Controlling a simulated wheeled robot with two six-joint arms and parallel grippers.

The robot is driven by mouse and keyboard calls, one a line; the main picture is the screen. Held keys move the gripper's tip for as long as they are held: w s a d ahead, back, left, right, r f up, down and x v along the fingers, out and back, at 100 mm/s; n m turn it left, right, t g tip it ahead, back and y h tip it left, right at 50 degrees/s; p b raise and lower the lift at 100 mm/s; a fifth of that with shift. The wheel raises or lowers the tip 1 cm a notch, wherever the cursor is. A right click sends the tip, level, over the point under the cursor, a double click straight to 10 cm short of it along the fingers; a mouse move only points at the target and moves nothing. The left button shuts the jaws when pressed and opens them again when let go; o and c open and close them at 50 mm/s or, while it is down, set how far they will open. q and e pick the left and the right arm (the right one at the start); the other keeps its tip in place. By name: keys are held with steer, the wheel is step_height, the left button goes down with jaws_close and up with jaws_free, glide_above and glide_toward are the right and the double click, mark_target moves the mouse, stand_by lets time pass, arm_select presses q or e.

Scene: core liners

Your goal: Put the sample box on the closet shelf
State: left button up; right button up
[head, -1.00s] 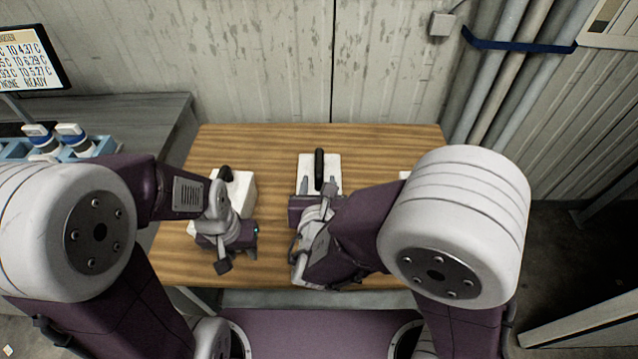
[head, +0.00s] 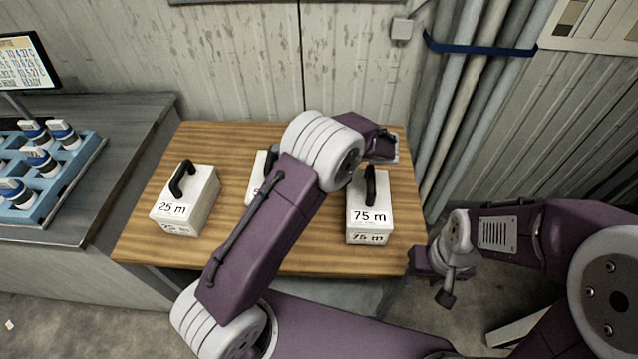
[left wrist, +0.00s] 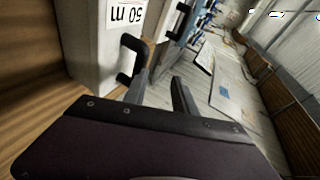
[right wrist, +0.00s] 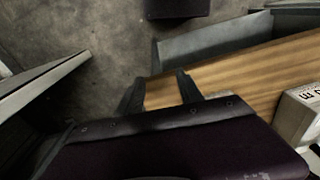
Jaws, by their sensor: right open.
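Three white sample boxes with black handles are on the wooden table. The box labelled 25 m (head: 188,200) is at the left. The box labelled 75 m (head: 369,222) is at the right. The middle box (head: 256,185) is mostly behind my left arm. The left wrist view shows a box labelled 50 m (left wrist: 95,45). My left gripper (left wrist: 160,86) is open, its left finger close to or overlapping a black handle (left wrist: 132,58); contact is unclear. My left fingers are hidden in the head view. My right gripper (head: 438,278) is open and empty beside the table's right edge.
The wooden table (head: 140,232) stands against a panelled wall. A grey counter with a blue rack (head: 75,180) of bottles and a monitor (head: 25,62) is at the left. Pipes (head: 450,110) run up the wall at the right. No closet shelf is identifiable.

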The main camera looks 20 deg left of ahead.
mark_target(272, 164)
arm_select(q)
steer(key=shift+m+t, duration=0.5)
steer(key=shift+m, duration=0.4)
steer(key=a+f+p, duration=0.1)
steer(key=a+f, duration=0.1)
steer(key=f, duration=0.1)
steer(key=a+f+p, duration=0.1)
steer(key=a+f, duration=0.1)
steer(key=a, duration=0.1)
steer(key=shift+w+a+f, duration=0.2)
steer(key=shift+a+f, duration=0.05)
steer(key=shift+f, duration=0.15)
steer(key=shift+a+f, duration=0.2)
steer(key=shift+a, duration=0.1)
arm_select(e)
steer(key=d+r, duration=0.1)
steer(key=d+r+m, duration=0.2)
steer(key=shift+w+d+r, duration=0.2)
steer(key=shift+w+r, duration=0.1)
steer(key=shift+r, duration=0.05)
arm_select(q)
jaws_close()
steer(key=shift+w+r, duration=0.1)
